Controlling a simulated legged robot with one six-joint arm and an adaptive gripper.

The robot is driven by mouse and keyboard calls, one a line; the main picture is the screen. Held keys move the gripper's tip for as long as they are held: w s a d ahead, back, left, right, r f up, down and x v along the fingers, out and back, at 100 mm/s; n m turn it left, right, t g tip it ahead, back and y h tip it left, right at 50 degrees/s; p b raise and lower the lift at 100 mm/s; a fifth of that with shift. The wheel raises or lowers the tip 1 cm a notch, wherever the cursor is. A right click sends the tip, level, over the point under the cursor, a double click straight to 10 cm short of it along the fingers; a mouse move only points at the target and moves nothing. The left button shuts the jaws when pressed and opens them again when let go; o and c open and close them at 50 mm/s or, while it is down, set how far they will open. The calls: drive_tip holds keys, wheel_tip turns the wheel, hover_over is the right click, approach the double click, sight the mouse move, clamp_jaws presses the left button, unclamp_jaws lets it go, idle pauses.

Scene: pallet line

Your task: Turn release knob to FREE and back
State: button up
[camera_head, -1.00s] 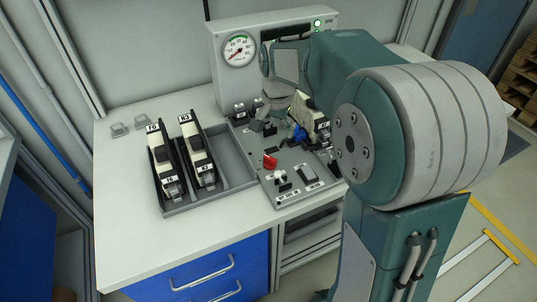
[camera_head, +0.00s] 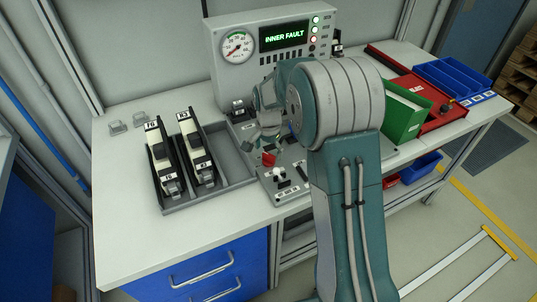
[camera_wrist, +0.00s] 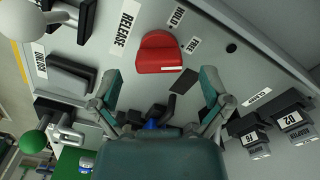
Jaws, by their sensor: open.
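The red release knob (camera_wrist: 160,52) sits on the grey panel in the wrist view, beside a RELEASE label (camera_wrist: 126,24). A HOLD label (camera_wrist: 177,16) and a FREE label (camera_wrist: 193,45) lie to its right. The white mark on the knob is at its lower right edge; I cannot tell surely which label it matches. My gripper (camera_wrist: 161,77) is open, its two fingers spread below the knob in the picture, with nothing between them. In the head view the knob (camera_head: 268,160) shows just below my gripper (camera_head: 268,138), which my arm partly hides.
A display (camera_head: 284,36) reads INNER FAULT, beside a round gauge (camera_head: 237,46). A grey tray (camera_head: 233,166) with two black-and-cream units stands left of the panel. A white ball-topped lever (camera_wrist: 22,18) and a green knob (camera_wrist: 33,143) stand near the gripper.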

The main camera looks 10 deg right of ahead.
drive_tip(key=shift+f, duration=0.95)
drive_tip(key=c, duration=1.2)
drive_tip(key=shift+o, duration=0.2)
drive_tip(key=shift+n, duration=0.5)
drive_tip(key=n, duration=0.4)
drive_tip(key=shift+n, duration=0.4)
drive_tip(key=n, duration=0.6)
